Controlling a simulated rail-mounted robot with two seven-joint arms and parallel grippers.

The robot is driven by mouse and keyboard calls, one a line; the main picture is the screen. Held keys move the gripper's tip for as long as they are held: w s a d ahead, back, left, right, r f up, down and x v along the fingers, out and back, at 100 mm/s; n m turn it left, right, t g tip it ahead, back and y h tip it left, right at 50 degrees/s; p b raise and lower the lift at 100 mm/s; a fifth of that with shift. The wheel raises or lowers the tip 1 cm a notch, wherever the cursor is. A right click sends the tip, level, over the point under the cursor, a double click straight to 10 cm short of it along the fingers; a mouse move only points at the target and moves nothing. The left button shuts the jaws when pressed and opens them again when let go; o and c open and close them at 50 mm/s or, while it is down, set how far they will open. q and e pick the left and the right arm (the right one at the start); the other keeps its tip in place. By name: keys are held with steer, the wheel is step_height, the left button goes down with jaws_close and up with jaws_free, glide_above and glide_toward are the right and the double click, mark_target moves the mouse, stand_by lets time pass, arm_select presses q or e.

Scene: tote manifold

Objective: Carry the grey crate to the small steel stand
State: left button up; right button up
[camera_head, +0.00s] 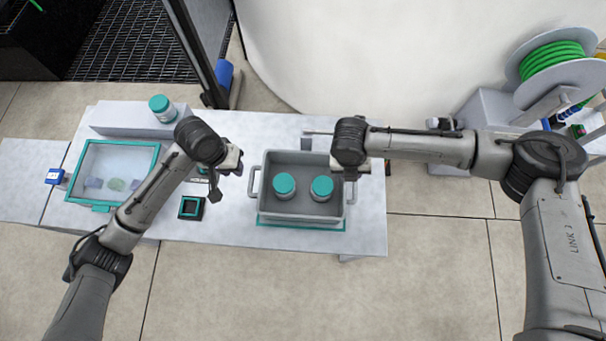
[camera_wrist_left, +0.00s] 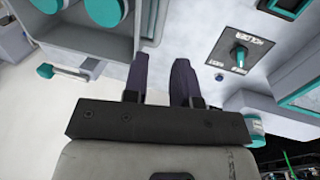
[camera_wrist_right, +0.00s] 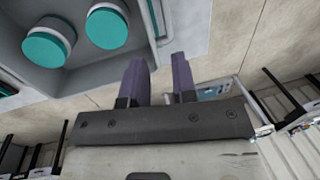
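The grey crate (camera_head: 300,211) stands on a teal-edged base on the pale bench, with two teal-lidded jars (camera_head: 285,187) (camera_head: 322,188) inside. Its left handle (camera_head: 251,184) is bare. My left gripper (camera_head: 232,163) is just left of the crate, apart from it; its fingers (camera_wrist_left: 160,82) are open with nothing between them. My right gripper (camera_head: 350,173) is over the crate's right end and partly hides the handle there; its fingers (camera_wrist_right: 159,80) are open and empty in the right wrist view. I cannot tell for certain which surface is the small steel stand; a pale one (camera_head: 25,165) is at far left.
A teal-framed clear-topped box (camera_head: 112,170) is on the bench's left. Behind it a jar (camera_head: 161,107) stands on a raised block. A black square fixture (camera_head: 191,207) lies between box and crate. A green hose reel (camera_head: 555,65) stands at right. The floor in front is clear.

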mark_target(250, 184)
arm_select(q)
steer(key=shift+w+a, duration=0.1)
steer(key=shift+w, duration=0.1)
arm_select(e)
steer(key=shift+w+d, duration=0.3)
steer(key=shift+d, duration=0.15)
arm_select(q)
steer(key=shift+f, duration=0.15)
